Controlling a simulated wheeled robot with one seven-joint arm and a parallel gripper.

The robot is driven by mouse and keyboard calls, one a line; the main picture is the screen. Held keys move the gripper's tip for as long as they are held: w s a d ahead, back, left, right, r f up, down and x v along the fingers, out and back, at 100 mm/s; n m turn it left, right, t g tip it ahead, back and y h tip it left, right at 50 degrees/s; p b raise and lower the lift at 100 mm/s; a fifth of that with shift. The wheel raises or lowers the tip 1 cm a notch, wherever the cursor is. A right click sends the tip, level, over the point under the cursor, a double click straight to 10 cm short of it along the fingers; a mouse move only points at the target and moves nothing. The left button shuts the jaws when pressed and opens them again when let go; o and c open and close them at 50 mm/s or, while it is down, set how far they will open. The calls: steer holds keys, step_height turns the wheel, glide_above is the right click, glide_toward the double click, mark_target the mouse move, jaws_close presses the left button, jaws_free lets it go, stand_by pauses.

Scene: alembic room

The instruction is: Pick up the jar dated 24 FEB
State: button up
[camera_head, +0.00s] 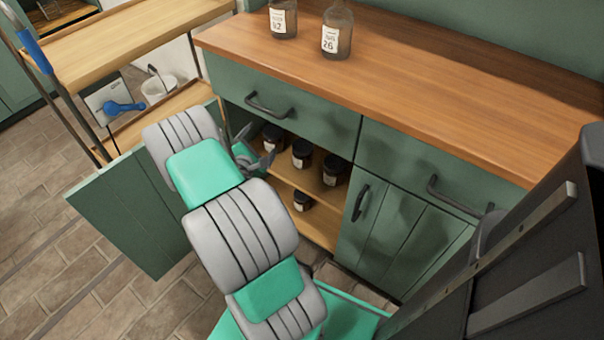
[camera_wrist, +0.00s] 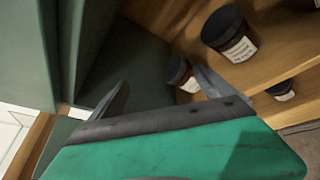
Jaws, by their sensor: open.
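Dark jars with black lids and white labels stand inside an open green cabinet. In the head view three are on the upper shelf: a left jar (camera_head: 272,138), a middle jar (camera_head: 302,153) and a right jar (camera_head: 333,170). A smaller-looking jar (camera_head: 302,201) stands on the lower level. No date is readable, so I cannot tell which is 24 FEB. My gripper (camera_head: 258,148) is open at the cabinet opening, close to the left jar. In the wrist view my gripper (camera_wrist: 161,78) has nothing between its fingers; its right finger partly covers one jar (camera_wrist: 180,72), and a larger-looking jar (camera_wrist: 230,34) stands beyond.
The open cabinet door (camera_head: 130,205) stands left of my arm. A wooden countertop (camera_head: 430,90) above carries two labelled bottles (camera_head: 283,18) (camera_head: 337,32). A closed door (camera_head: 400,225) and drawers flank the opening. A shelf cart (camera_head: 120,50) with a white pot (camera_head: 158,88) stands left.

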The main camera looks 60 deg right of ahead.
steer(key=s+d+f+n+t+h+b, duration=0.2)
steer(key=s+d+f+n+b, duration=0.1)
steer(key=s+d+n+b, duration=0.15)
steer(key=n+b, duration=0.3)
steer(key=n, duration=0.3)
glide_toward(303, 146)
steer(key=shift+m+t, duration=0.25)
steer(key=shift+t, duration=0.15)
steer(key=d+f, duration=0.1)
steer(key=w+d+f, duration=0.1)
steer(key=d, duration=0.1)
steer(key=shift+w+d, duration=0.15)
steer(key=shift+s+d+f, duration=0.1)
steer(key=shift+s, duration=0.1)
steer(key=x, duration=0.2)
steer(key=p+x, duration=0.1)
steer(key=x, duration=0.4)
steer(key=shift+d+r+p, duration=0.1)
steer(key=shift+r+p, duration=0.2)
steer(key=shift+r, duration=0.05)
steer(key=shift+c, duration=0.3)
steer(key=shift+w, duration=0.1)
steer(key=c, duration=1.6)
steer(key=shift+o, duration=0.2)
